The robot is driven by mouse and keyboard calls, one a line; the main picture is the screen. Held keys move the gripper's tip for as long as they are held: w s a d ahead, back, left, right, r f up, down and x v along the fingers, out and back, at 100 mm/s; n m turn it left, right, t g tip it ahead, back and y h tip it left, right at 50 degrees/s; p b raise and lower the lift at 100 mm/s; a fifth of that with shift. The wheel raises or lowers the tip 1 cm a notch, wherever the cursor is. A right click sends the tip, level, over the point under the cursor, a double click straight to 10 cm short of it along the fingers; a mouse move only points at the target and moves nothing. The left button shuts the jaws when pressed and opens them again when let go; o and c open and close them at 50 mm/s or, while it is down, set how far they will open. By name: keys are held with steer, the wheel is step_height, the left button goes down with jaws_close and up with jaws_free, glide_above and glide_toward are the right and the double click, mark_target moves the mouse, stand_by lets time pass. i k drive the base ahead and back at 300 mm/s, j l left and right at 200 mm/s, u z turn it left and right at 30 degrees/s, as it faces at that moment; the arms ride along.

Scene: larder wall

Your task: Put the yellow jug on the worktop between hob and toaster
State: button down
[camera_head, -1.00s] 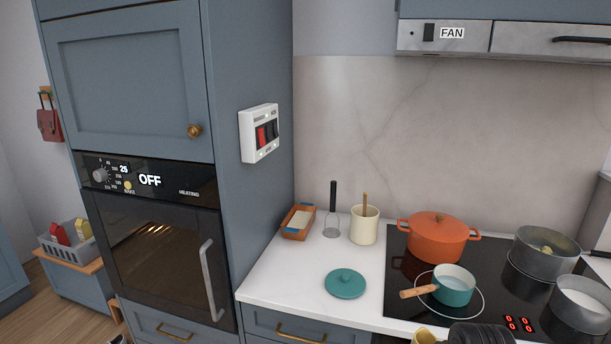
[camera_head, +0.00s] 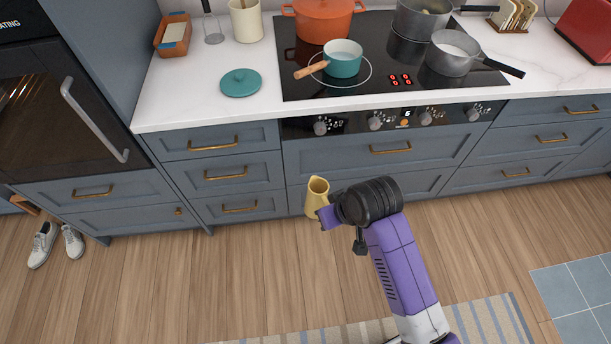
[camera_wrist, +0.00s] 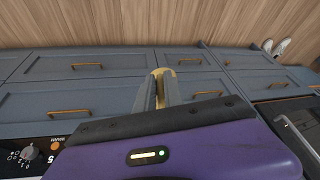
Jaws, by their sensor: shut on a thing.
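The yellow jug (camera_head: 317,190) is upright in front of the drawers, below worktop height, in the head view. My gripper (camera_head: 324,213) is shut on it; the fingers are partly hidden by my black wrist. In the wrist view a small part of the jug (camera_wrist: 163,72) shows beyond the two grey fingers (camera_wrist: 158,92). The black hob (camera_head: 292,84) is set in the white worktop (camera_head: 195,98). The red toaster (camera_head: 588,34) is at the top right edge, partly cut off. A strip of worktop (camera_head: 538,60) lies between hob and toaster.
A toast rack (camera_head: 514,16) stands at the back of that strip; its front is clear. A pan handle (camera_head: 500,66) sticks out over the hob's right edge. An orange pot (camera_head: 322,22), a teal saucepan (camera_head: 343,62) and grey pans (camera_head: 453,60) stand on the hob.

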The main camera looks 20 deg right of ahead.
mark_target(551, 71)
steer(key=z, duration=0.45)
steer(key=i+l+z, duration=0.15)
steer(key=l+z, duration=0.25)
steer(key=i+l+z, duration=0.2)
steer(key=z, duration=0.15)
steer(key=l, duration=0.1)
